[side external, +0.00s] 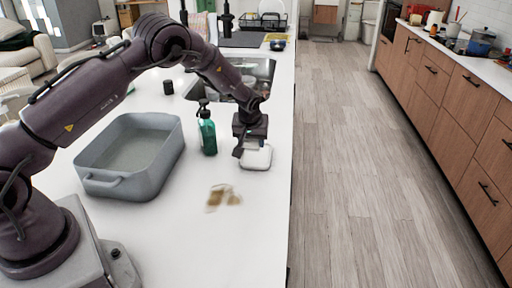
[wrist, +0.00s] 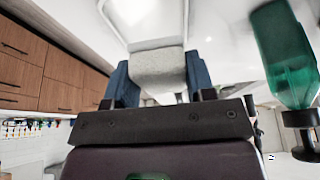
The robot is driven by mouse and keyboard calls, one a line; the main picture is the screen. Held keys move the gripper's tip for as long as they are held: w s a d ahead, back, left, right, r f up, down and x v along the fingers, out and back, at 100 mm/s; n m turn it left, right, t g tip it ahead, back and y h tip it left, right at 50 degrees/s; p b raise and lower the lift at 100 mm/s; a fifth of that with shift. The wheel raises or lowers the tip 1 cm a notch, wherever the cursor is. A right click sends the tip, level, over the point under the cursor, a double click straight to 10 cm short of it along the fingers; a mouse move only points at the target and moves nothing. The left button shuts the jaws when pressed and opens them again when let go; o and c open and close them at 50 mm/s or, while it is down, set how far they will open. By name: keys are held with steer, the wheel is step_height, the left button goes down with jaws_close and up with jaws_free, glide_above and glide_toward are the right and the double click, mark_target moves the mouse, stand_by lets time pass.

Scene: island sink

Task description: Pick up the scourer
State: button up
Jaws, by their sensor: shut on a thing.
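My gripper (side external: 245,146) is low over the counter, beside the green bottle. In the wrist view its two blue fingers (wrist: 160,76) are shut on a pale grey, speckled block, which I take to be the scourer (wrist: 158,66). A white, rounded-square dish (side external: 257,159) sits right at the gripper in the side view, and a white rim (wrist: 150,42) shows behind the block in the wrist view. I cannot tell whether the scourer still touches the dish. The scourer is mostly hidden by the gripper in the side view.
A green pump bottle (side external: 208,134) stands close left of my gripper. The sink (side external: 262,70) is behind. The counter's right edge is close to the dish.

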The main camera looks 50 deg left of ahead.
mark_target(246, 140)
steer(key=s+r, duration=0.1)
steer(key=r, duration=0.1)
steer(key=s+d+r, duration=0.1)
steer(key=s+r, duration=0.1)
steer(key=shift+s+r, duration=0.15)
steer(key=shift+r, duration=0.1)
steer(key=s+d+r, duration=0.2)
steer(key=s+r, duration=0.1)
steer(key=s, duration=0.5)
steer(key=shift+s+r, duration=0.15)
steer(key=shift+s, duration=0.05)
